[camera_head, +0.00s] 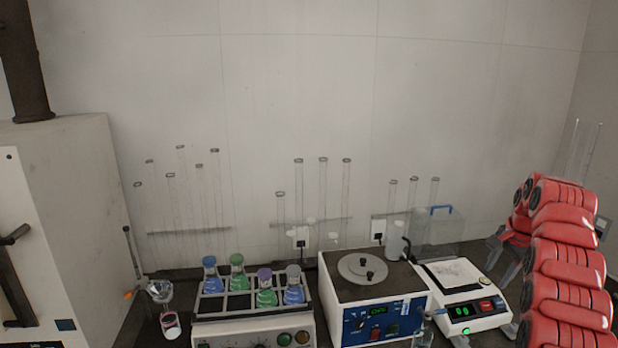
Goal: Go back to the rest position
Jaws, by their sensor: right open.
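My right arm comes in red and jointed at the right edge. Its grey right gripper (499,256) is open, just right of the white balance-like device (467,297), with no object seen between its fingers. Part of the gripper is hidden behind the arm's red links. My left gripper is not in view. A white box with a blue front panel (375,311) and a round grey lid on top stands in the middle of the bench.
A rack device (252,329) holds several flasks with coloured liquid at the left. A large grey cabinet (62,200) stands at far left. The space above the bench's middle is free.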

